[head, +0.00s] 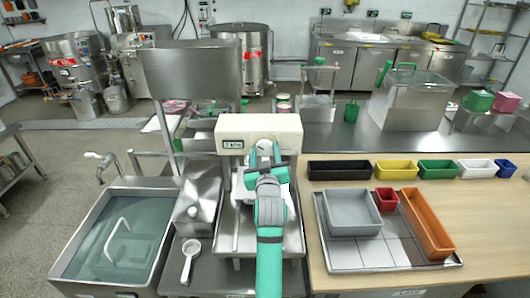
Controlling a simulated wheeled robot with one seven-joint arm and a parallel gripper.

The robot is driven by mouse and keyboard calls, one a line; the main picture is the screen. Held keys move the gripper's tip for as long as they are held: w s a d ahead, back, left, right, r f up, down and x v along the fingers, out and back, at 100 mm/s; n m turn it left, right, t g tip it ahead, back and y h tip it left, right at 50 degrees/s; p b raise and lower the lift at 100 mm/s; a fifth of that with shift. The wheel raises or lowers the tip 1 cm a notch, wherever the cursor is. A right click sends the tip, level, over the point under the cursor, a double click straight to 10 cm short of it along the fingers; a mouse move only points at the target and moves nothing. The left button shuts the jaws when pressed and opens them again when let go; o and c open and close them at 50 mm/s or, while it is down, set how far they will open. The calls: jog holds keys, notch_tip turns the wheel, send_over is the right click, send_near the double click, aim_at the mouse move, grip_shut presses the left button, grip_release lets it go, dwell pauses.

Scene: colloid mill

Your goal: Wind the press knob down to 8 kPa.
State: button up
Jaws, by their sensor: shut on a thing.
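The press is a cream-coloured box (284,131) on a steel frame in the middle of the head view. Its small display (232,145) shows a kPa reading, which looks like a single digit, but the digit is too small to read surely. My gripper (264,153), teal and grey, reaches up to the front face of the box and is shut on the press knob there. The knob is mostly hidden behind my gripper and wrist.
A sink (70,235) with water stands at the left, with a white ladle (190,262) beside it. At the right, a wooden table (480,210) carries a tray (340,265) with grey, red and orange bins. A row of coloured bins stands behind it.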

jog(key=m, duration=0.5)
jog(key=shift+m, duration=0.3)
jog(key=m, duration=0.2)
jog(key=shift+f+m, duration=0.1)
jog(key=shift+m, duration=1)
jog(key=o, duration=1)
jog(key=shift+o, duration=0.2)
jog(key=shift+d, duration=0.1)
jog(key=s, duration=1.1)
jog(key=shift+f, duration=0.2)
